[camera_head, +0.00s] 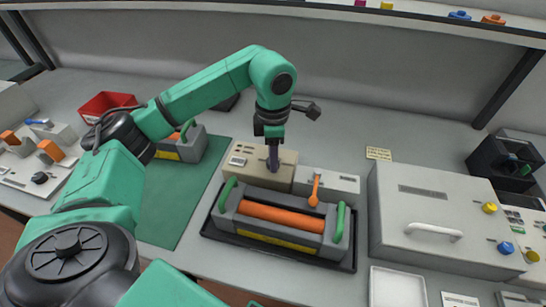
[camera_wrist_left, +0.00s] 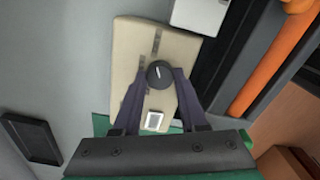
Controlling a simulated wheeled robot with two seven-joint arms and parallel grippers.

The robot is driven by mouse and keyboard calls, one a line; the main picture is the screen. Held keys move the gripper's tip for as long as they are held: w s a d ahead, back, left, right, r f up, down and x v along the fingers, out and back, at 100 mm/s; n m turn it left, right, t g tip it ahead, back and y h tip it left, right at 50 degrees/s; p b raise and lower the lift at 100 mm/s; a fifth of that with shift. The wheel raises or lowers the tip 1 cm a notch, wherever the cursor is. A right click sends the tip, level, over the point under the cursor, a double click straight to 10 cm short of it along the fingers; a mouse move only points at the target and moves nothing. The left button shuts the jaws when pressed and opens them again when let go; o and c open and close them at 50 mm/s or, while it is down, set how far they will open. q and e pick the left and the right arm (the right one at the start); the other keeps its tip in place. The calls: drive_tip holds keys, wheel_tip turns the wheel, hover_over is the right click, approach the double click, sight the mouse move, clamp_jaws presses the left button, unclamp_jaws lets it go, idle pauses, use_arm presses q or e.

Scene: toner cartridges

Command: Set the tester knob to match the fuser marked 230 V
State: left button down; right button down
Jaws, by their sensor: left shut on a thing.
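The beige tester (camera_head: 240,172) stands behind the black tray in the head view, and its face fills the middle of the left wrist view (camera_wrist_left: 133,45). Its round dark knob (camera_wrist_left: 160,73) has a white pointer line. My left gripper (camera_head: 273,166) reaches down from above and is shut on the knob, one finger on each side. A grey fuser with an orange roller (camera_head: 280,217), green end handles and a yellow label lies in the black tray (camera_head: 225,238). Another grey fuser (camera_head: 190,146) sits on the green mat. The label text is too small to read. My right gripper is out of view.
A white box with an orange lever (camera_head: 315,186) adjoins the tester on the right. A large grey cabinet (camera_head: 435,215) with a white handle stands further right. A red bin (camera_head: 105,104) is at the back left. An empty white tray (camera_head: 398,287) lies at the front.

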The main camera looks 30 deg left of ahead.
use_arm(q)
drive_tip(key=shift+w+r+m, duration=0.1)
drive_tip(key=shift+m, duration=0.4)
drive_tip(key=shift+c, duration=2.2)
unclamp_jaws()
wheel_tip(320, 180, up, 6)
drive_tip(key=shift+f+b, duration=0.15)
drive_tip(key=shift+b, duration=0.15)
wheel_tip(320, 180, up, 9)
drive_tip(key=p, duration=0.3)
